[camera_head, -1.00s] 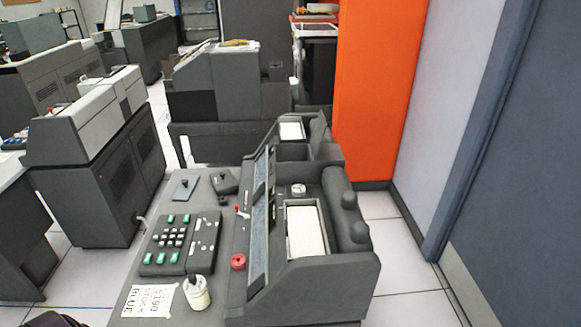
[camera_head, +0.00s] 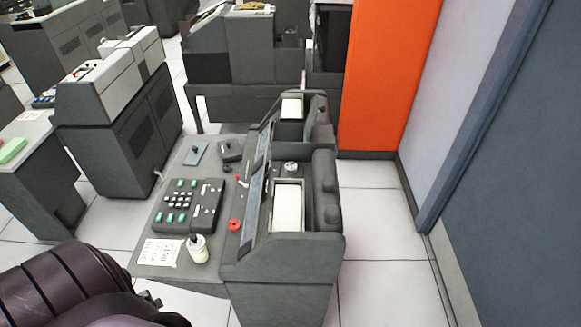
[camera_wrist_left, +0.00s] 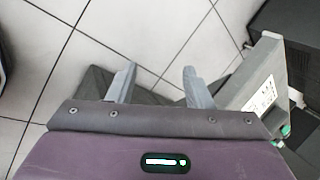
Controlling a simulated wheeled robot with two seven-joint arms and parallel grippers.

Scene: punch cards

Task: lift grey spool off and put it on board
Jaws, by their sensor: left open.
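A small light-grey round piece (camera_head: 291,167), which looks like the grey spool, sits on top of the dark machine beside the white card stack. It is too small to tell what holds it. A flat blue-grey plate (camera_head: 195,154), likely the board, lies at the desk's far left. My left gripper (camera_wrist_left: 158,84) is open and empty in the left wrist view, over the floor, with the desk edge to its right. In the head view my left arm enters at the bottom left, apart from the spool. My right gripper is not in view.
The machine's raised panel (camera_head: 252,198) stands between keypad and card stack (camera_head: 288,208). Floor right is clear.

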